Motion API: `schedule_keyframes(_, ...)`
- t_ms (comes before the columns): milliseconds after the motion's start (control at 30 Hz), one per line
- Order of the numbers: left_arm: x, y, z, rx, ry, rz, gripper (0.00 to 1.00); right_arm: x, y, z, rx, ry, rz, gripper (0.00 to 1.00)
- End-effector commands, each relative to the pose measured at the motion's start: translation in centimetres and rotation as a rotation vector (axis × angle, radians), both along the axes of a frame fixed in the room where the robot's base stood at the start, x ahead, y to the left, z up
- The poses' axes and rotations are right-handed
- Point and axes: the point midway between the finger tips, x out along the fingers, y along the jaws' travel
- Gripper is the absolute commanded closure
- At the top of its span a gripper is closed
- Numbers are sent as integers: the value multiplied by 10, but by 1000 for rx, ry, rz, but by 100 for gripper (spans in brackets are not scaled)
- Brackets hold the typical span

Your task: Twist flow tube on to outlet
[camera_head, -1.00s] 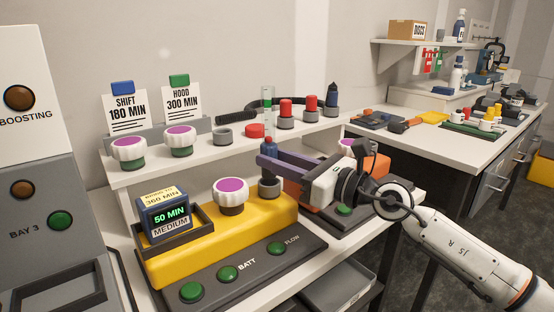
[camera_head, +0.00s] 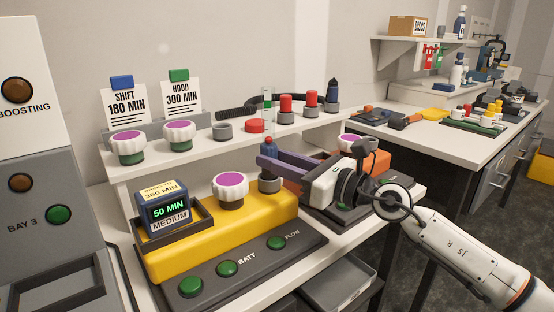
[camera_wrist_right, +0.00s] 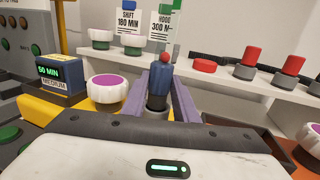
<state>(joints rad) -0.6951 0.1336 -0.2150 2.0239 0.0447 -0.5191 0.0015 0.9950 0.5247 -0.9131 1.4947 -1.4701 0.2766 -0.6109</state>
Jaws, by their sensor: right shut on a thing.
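The flow tube (camera_head: 267,97) stands upright, a clear tube with a green band above a blue lower body; its blue body shows in the right wrist view (camera_wrist_right: 160,82) with a red ball at its top. My right gripper (camera_head: 266,165) reaches in from the right, its purple fingers shut on the blue body; the fingers flank it in the right wrist view. The tube is above the grey outlet collar (camera_head: 269,184) at the right end of the yellow block (camera_head: 215,236). I cannot tell how far it is seated. My left gripper is out of view.
A white-and-purple knob (camera_head: 230,190) stands just left of the outlet. A 50 MIN display (camera_head: 166,213) sits on the block's left end. The shelf (camera_head: 200,157) behind carries knobs, signs, a black hose and red caps. Green buttons (camera_head: 228,268) line the front panel.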

Motion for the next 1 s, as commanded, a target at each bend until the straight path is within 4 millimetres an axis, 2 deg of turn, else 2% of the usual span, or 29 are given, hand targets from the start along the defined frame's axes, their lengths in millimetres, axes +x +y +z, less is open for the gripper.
schedule_keyframes(900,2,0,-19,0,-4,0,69,0,0,-24,1,-1,0,99)
schedule_keyframes(933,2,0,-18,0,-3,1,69,0,0,-23,1,-1,0,70)
schedule_keyframes(1000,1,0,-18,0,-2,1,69,0,0,-22,1,-1,0,58)
